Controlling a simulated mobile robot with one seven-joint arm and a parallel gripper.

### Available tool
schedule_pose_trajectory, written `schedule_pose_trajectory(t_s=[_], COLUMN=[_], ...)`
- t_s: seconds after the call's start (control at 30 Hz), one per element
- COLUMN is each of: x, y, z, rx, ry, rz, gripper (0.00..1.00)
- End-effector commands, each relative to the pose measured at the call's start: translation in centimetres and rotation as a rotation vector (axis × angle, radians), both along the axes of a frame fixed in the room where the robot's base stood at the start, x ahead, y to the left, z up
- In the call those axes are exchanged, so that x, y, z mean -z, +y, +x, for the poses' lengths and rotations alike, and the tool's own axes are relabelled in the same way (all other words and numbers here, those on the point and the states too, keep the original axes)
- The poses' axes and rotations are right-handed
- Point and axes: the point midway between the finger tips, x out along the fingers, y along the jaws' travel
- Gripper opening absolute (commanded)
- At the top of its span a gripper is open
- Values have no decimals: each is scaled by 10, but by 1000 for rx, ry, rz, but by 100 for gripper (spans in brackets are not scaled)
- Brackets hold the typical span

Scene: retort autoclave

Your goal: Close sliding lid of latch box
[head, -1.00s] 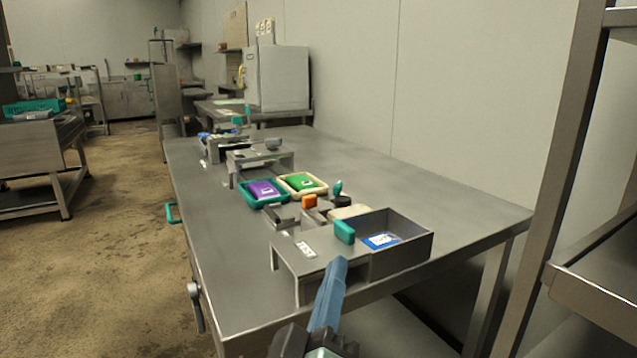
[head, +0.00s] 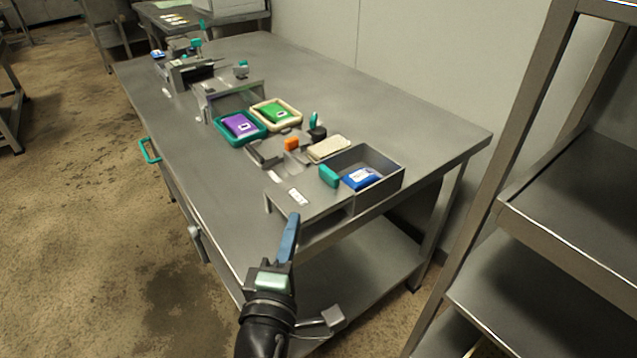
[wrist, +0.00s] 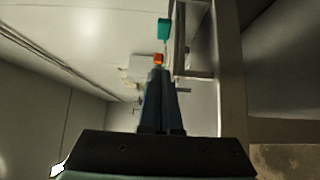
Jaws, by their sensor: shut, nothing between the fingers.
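The grey metal latch box (head: 388,188) stands near the front edge of the table. Its flat lid (head: 318,197) lies to the left of the open compartment and carries a teal handle (head: 329,176) at its right end. A blue packet (head: 362,179) lies in the uncovered compartment. My gripper (head: 292,218), with blue fingers, is shut and empty at the front left of the box, overlapping the lid's front edge in the head view; I cannot tell whether it touches. In the wrist view, the gripper (wrist: 159,72) points towards the teal handle (wrist: 164,29), which is apart from the fingertips.
Behind the box are an orange-handled fixture (head: 291,144), a beige block (head: 328,148), a teal tray (head: 222,136) with a purple packet and a cream tray (head: 296,122) with a green packet. The right side of the table is clear. A metal rack (head: 455,200) stands at right.

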Motion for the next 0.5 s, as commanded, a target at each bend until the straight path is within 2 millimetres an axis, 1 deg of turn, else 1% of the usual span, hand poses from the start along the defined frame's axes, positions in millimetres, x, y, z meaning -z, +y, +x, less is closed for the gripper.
schedule_pose_trajectory(t_s=[0.03,0.3,0.37,0.5], x=[-1,-1,-1,-2], y=[-2,-10,-12,-31], z=[11,63,73,85], rx=[3,2,2,4], ry=[-2,-3,-3,-2], rz=[2,2,4,4], gripper=[0,0,0,0])
